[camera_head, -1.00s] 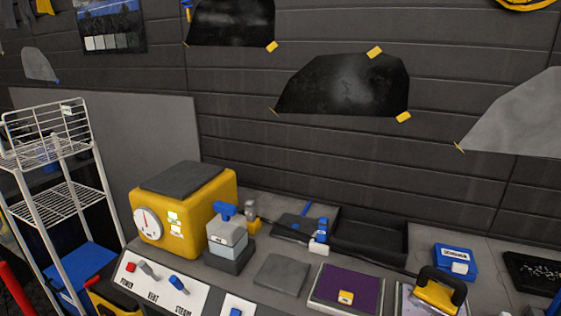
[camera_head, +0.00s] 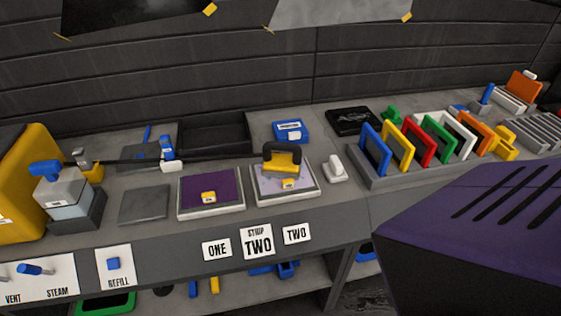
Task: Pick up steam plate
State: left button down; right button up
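A yellow tool with a black arched handle (camera_head: 283,160), which looks like the steam plate, stands on the right-hand framed pad (camera_head: 262,193) on the bench, handle up. A small yellow tag (camera_head: 288,184) lies at its front. A flat dark grey square plate (camera_head: 145,205) lies on the bench further left. Neither of my grippers is in view.
A purple framed pad (camera_head: 225,190) lies just left of the tool. A small white object (camera_head: 336,170) stands close on its right, and a blue box (camera_head: 291,131) is behind it. A rack of coloured frames (camera_head: 372,180) stands further right. A yellow machine (camera_head: 25,195) is at far left.

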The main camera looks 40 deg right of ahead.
aim_at(283, 166)
jog(key=k+l, duration=0.2)
jog(key=k+l+z, duration=0.15)
jog(key=z, duration=0.35)
jog(key=k+l+z, duration=0.1)
jog(key=z, duration=0.4)
